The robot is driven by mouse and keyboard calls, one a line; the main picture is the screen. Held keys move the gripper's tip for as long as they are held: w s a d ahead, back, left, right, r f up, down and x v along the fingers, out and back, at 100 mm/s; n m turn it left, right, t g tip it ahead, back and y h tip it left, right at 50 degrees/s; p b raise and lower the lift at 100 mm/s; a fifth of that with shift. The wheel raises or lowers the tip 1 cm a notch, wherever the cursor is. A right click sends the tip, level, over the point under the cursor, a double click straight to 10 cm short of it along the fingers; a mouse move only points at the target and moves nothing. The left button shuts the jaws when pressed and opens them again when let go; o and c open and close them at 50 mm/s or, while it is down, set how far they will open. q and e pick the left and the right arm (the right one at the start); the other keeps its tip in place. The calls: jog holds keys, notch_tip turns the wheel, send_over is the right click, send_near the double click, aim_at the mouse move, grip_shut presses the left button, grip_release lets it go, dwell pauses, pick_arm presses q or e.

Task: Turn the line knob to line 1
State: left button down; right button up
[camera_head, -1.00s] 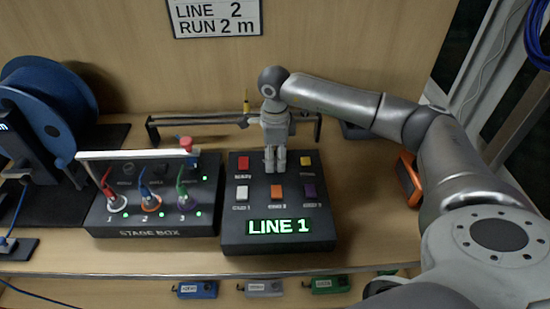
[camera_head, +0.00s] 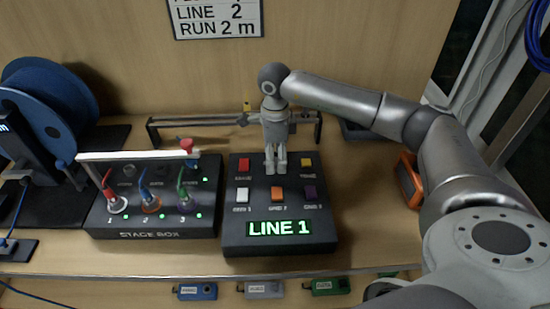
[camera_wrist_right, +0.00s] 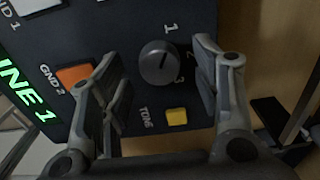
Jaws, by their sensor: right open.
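The line knob (camera_wrist_right: 158,63) is a round grey knob on the dark control box (camera_head: 235,215), with the labels 1, 2 and 3 beside it in the right wrist view. Its white pointer mark points toward the label side, near the 1. The box's green display (camera_head: 278,228) reads LINE 1. My right gripper (camera_head: 275,170) is over the back of the box and hides the knob in the head view. In the wrist view its fingers (camera_wrist_right: 158,55) are open, one on each side of the knob, with gaps visible. My left gripper is not in view.
Red, yellow, white, orange and purple buttons surround the gripper on the box. The stage box (camera_head: 150,234) with plugged cables and a white bar (camera_head: 140,156) stands to the left. A wall sign (camera_head: 216,18) reads LINE 2, RUN 2 m. An orange device (camera_head: 410,180) lies right.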

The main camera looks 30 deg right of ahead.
notch_tip(320, 180, up, 11)
dwell(0.3)
dwell(0.4)
